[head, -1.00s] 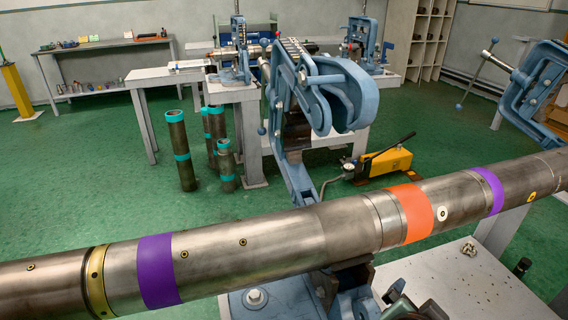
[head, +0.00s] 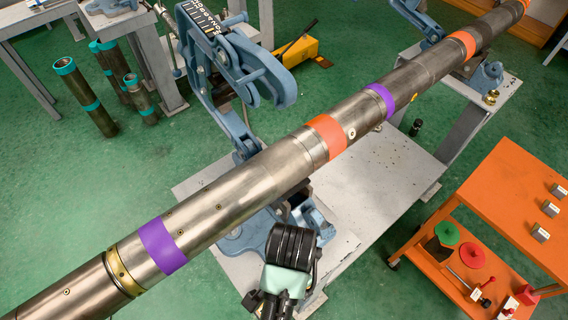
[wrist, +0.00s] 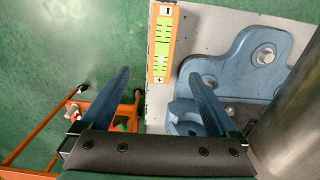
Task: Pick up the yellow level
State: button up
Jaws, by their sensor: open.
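A flat orange-edged bar with a yellow-green middle and minus and plus marks, which looks like the yellow level (wrist: 163,45), lies along the edge of the white table in the wrist view. My gripper (wrist: 158,76) is open and empty, its two blue fingers pointing toward the level. The level shows between and beyond the fingertips, apart from both. In the head view my dark wrist shows at the bottom centre, and I cannot make out the level or fingers there.
A long steel pipe (head: 215,205) with purple and orange bands crosses above the white table (head: 375,175). A blue vise base (wrist: 255,55) sits right of the level. An orange cart (head: 520,190) stands at the right. Green floor lies left of the level.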

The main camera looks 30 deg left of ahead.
notch_tip(320, 180, down, 7)
jog(key=shift+r+b, duration=0.1)
jog(key=shift+b, duration=0.3)
jog(key=shift+s+a+f, duration=0.15)
jog(key=shift+s+f, duration=0.05)
jog(key=shift+f, duration=1.15)
jog(key=shift+s+a+f, duration=0.1)
jog(key=shift+s+f, duration=0.05)
jog(key=shift+f, duration=1.2)
jog(key=shift+c, duration=0.2)
grip_shut()
